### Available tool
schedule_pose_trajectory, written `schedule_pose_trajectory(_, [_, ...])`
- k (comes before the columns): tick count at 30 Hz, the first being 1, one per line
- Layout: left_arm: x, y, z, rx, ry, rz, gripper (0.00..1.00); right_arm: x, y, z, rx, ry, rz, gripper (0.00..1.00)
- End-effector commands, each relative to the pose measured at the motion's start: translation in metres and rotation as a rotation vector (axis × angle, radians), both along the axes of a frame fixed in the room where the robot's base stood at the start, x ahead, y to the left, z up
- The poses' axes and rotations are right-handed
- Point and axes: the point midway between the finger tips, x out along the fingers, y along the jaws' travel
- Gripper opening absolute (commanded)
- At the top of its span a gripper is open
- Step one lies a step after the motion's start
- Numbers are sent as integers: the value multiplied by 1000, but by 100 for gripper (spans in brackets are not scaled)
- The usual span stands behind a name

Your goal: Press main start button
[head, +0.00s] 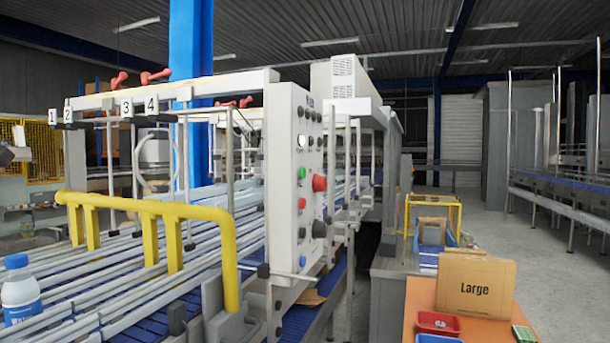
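A light grey control panel (283,200) stands upright at the near end of the conveyor frame, its button face turned to the right. On it are a white round button (301,141), a green button (301,173), a large red mushroom button (320,183) and a smaller red button (301,203). A black knob (319,229) and small blue-green buttons sit lower down. The labels are too small to read, so I cannot tell which is the main start button. Neither of my grippers is in view, and nothing visible touches the panel.
A yellow guard rail (190,211) and the conveyor lanes fill the left, with a water bottle (20,290) at the edge. An orange table (415,300) at lower right holds a "Large" cardboard box (476,284) and a red tray (438,322). Open floor lies beyond, at right.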

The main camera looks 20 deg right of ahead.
Motion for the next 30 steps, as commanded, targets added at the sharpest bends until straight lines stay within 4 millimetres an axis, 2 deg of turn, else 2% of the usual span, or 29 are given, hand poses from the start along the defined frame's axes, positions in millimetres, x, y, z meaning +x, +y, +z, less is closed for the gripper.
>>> schedule_pose_trajectory(1, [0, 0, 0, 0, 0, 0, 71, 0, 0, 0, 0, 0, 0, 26])
schedule_pose_trajectory(7, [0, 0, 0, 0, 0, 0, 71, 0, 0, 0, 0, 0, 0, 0])
schedule_pose_trajectory(30, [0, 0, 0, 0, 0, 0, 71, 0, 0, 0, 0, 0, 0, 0])
